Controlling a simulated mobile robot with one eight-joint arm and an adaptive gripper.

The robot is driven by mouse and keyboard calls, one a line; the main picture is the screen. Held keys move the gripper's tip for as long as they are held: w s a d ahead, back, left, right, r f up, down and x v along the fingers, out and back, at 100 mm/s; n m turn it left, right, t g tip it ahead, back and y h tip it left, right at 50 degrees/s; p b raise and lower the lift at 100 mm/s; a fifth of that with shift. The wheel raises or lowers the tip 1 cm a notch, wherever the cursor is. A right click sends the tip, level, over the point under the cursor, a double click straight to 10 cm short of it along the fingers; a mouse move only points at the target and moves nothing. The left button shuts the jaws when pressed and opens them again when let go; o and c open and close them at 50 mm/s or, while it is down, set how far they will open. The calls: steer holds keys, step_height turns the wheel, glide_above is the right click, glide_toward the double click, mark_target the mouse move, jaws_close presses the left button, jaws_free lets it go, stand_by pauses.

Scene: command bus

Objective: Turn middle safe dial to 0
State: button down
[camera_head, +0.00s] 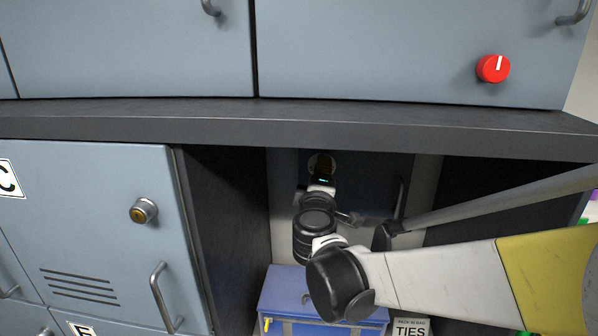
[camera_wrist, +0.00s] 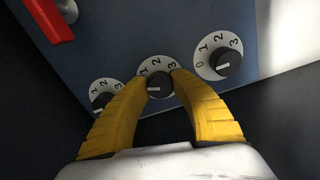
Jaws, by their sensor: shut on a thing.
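In the wrist view, three black dials with white number plates sit in a row on a dark blue safe front (camera_wrist: 115,45). My gripper (camera_wrist: 160,80) has its yellow fingers shut on the middle dial (camera_wrist: 158,85), one on each side. Its white pointer line points left; 1, 2 and 3 show, and the place for 0 is hidden by the left finger. The right dial (camera_wrist: 230,62) points left, towards its 0. The left dial (camera_wrist: 103,100) is partly covered by the left finger. In the head view my arm reaches into the niche, and the dials are hidden.
A red handle (camera_wrist: 50,18) is at the upper left of the wrist view. In the head view, a dark shelf (camera_head: 300,118) overhangs the niche, a blue box (camera_head: 285,290) stands below my arm, and a locker door (camera_head: 95,220) is at left. A red knob (camera_head: 493,69) is above right.

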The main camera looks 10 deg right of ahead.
steer(key=shift+n, duration=1.9)
steer(key=c, duration=1.1)
jaws_free()
steer(key=shift+o, duration=0.2)
steer(key=v, duration=1.2)
